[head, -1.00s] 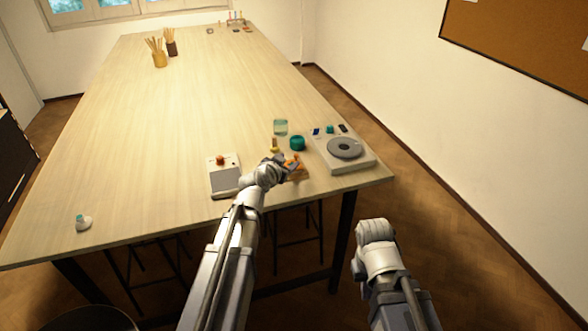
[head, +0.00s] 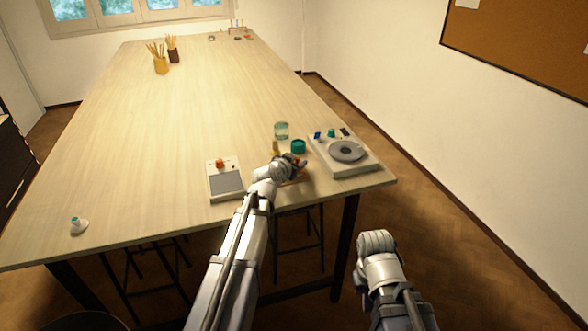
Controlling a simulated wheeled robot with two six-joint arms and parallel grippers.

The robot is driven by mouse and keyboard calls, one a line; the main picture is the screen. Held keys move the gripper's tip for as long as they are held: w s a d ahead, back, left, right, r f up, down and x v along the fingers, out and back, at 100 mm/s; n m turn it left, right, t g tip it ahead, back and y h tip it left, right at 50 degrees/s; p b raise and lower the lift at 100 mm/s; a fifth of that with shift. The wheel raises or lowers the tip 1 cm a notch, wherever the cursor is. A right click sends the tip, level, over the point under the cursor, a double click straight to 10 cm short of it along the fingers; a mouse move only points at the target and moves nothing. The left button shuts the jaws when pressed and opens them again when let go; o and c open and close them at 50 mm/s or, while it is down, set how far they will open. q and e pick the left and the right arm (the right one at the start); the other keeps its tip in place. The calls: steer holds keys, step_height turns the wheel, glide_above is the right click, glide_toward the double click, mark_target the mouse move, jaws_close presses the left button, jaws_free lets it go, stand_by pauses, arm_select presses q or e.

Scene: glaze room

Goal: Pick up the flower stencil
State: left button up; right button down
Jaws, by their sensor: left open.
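My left gripper (head: 294,163) is open, low over the near right part of the table, beside the turntable device. Its wrist and arm cover much of what lies under it. A small orange-brown item (head: 302,178) shows in part just below and beside the gripper. I cannot make out the flower stencil for certain; it may be hidden behind the gripper. My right gripper (head: 376,240) hangs off the table's near right edge, apart from everything. Its fingers do not show clearly.
A turntable device (head: 362,165) stands right of my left gripper. A teal jar (head: 298,146) and a glass (head: 281,130) stand behind it. A grey-topped scale (head: 226,181) is to its left. A small white item with a teal top (head: 78,227) lies far left. The table's middle is clear.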

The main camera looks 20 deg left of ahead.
arm_select(q)
jaws_close()
stand_by(0.3)
steer(key=shift+r, duration=0.1)
step_height(320, 180, up, 10)
steer(key=p, duration=1)
